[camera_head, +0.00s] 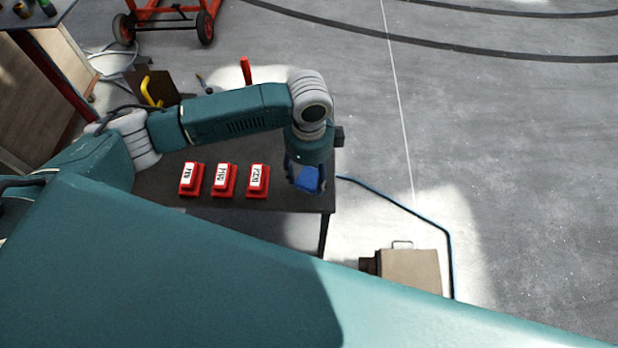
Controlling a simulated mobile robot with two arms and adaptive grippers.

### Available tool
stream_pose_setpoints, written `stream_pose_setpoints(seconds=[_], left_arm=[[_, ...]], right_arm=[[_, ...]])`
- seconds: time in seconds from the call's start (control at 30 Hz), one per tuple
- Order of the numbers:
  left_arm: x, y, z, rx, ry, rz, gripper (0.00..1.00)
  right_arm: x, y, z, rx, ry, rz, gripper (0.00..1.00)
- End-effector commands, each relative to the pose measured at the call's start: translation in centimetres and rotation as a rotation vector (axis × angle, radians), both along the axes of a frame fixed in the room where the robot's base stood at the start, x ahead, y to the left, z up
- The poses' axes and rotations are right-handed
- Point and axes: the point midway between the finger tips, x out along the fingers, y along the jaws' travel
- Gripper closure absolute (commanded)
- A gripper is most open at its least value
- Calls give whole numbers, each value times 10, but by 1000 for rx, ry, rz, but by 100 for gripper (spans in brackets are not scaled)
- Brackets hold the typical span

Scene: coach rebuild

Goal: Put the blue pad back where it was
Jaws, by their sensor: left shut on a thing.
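The blue pad (307,180) is at the right end of the dark table (225,204). My left gripper (306,177) points down over it and is shut on it. I cannot tell whether the pad touches the table top or is held a little above it. My right gripper is not in view.
Three red blocks with white labels stand in a row on the table: left (191,179), middle (224,181) and right (257,181), the last close to the pad. A tan box (410,268) and a blue hose (395,202) lie on the floor at right.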

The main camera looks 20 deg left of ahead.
Motion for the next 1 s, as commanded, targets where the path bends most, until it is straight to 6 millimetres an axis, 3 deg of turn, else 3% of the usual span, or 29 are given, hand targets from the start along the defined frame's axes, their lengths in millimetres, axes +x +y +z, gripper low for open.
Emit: stream_pose_setpoints(seconds=[0.2, 0.43, 0.47, 0.53, 0.87, 1.0], left_arm=[[-1, 0, -28, 2, 2, 0, 66], [-1, 0, -31, 1, 2, 0, 66], [-1, 0, -31, 1, 2, 0, 40], [-1, 0, -31, 1, 3, 0, 27], [0, 0, -29, 1, 1, 0, 27], [1, 0, -15, 0, -2, 0, 27]], right_arm=[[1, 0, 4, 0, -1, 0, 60], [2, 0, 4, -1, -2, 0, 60], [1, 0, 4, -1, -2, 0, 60], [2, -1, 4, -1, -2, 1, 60], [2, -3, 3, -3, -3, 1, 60], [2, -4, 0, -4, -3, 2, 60]])
